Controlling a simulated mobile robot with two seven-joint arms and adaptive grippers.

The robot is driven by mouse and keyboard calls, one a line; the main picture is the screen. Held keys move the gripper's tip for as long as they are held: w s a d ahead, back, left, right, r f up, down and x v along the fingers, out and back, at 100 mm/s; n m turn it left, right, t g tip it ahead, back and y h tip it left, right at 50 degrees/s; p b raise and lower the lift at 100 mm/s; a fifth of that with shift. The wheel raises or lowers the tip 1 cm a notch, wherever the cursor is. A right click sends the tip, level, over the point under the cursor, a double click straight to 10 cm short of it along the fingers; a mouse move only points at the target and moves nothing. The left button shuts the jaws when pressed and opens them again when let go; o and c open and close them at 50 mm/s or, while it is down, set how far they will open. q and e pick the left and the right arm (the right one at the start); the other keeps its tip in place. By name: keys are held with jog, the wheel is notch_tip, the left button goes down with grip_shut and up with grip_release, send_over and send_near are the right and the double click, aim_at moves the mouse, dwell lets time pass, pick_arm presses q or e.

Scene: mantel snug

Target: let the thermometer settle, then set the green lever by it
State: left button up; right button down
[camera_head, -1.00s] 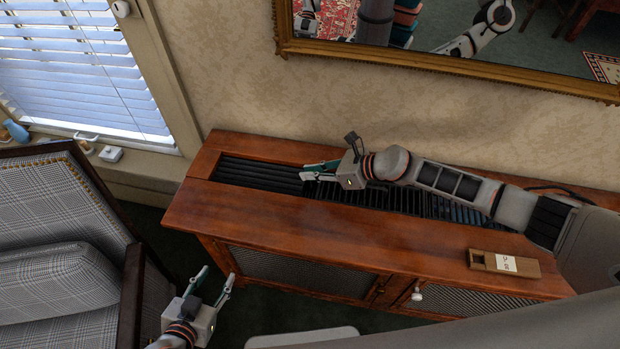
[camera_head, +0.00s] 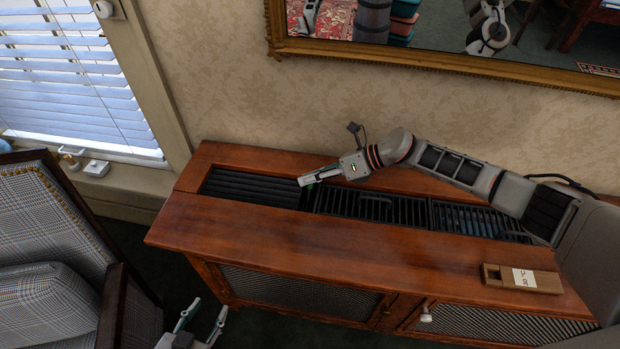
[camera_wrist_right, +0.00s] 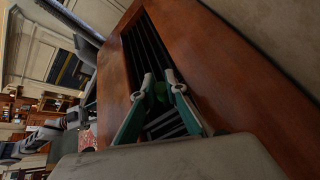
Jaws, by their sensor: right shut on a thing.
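My right gripper (camera_head: 302,182) is over the slatted grille in the cabinet top, at the right end of its left section. In the right wrist view its fingers (camera_wrist_right: 162,84) are shut on a small green piece (camera_wrist_right: 160,92), which looks like the green lever. The fingers partly hide it, and its setting cannot be read. A wooden block (camera_head: 494,275) with a white label (camera_head: 523,279) lies on the cabinet top at the right; the label seems to read 20 °C. I cannot identify a thermometer for sure. My left gripper (camera_head: 208,305) is open and empty, low in front of the cabinet.
A gilt-framed mirror (camera_head: 430,65) hangs on the wall behind. A checked armchair (camera_head: 40,225) stands at the left, below a window with blinds (camera_head: 70,80). Small items lie on the sill (camera_head: 130,178).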

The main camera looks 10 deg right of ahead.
jog(key=c, duration=2.3)
grip_release()
jog(key=shift+d, duration=0.1)
jog(key=v, duration=1.1)
jog(key=shift+s+d+r, duration=0.15)
jog(key=shift+d+r, duration=0.1)
jog(key=shift+d, duration=0.05)
